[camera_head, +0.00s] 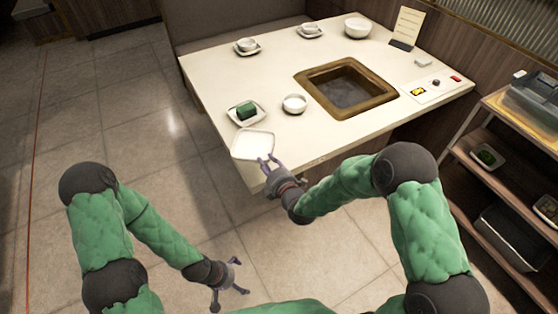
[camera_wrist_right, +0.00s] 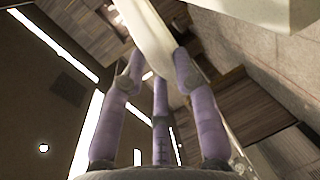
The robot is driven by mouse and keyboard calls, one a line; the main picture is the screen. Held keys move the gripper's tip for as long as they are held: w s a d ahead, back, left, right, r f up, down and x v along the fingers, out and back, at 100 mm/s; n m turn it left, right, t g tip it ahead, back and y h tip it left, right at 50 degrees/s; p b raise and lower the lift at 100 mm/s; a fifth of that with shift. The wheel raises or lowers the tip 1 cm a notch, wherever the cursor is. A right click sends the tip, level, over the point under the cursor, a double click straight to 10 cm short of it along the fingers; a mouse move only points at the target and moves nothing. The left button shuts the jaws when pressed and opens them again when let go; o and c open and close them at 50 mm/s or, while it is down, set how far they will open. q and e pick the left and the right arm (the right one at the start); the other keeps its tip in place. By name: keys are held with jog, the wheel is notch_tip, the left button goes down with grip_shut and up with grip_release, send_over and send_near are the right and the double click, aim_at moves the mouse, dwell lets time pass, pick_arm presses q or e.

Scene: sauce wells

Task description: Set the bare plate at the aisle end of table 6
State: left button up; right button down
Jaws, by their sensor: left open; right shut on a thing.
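The bare plate (camera_head: 252,144), white and squarish with nothing on it, is at the near left corner of the table (camera_head: 330,140). My right gripper (camera_head: 266,160) is shut on its near edge. Whether the plate touches the tabletop or is just above it I cannot tell. In the right wrist view, the purple fingers (camera_wrist_right: 158,85) close on the pale plate (camera_wrist_right: 150,35). My left gripper (camera_head: 230,285) is open and empty, low over the floor in front of the table.
Behind the plate are a dish (camera_head: 262,114) with a green item and a white bowl (camera_head: 294,103). A square brown-rimmed well (camera_head: 308,83) is set in the table. More bowls stand at the back. A shelf cart (camera_head: 480,160) is at right. The floor at left is clear.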

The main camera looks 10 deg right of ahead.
aim_at(261, 156)
jog(key=shift+w+a+r+y, duration=0.3)
jog(key=shift+w+a+r, duration=0.55)
jog(key=shift+r, duration=0.15)
jog(key=shift+w+d+f+b, duration=0.15)
jog(key=shift+d+f+b, duration=0.95)
jog(key=shift+d+f, duration=1.05)
jog(key=shift+w+d+f+b, duration=0.2)
jog(key=shift+d+f+b, duration=0.85)
jog(key=shift+d+f, duration=1.1)
jog(key=shift+w+d+f+b, duration=0.15)
jog(key=shift+d+f+b, duration=0.95)
jog(key=shift+d+f, duration=1.05)
jog(key=shift+d+r, duration=0.1)
jog(key=shift+d, duration=0.05)
jog(key=c, duration=1)
grip_release()
jog(key=shift+o, duration=0.3)
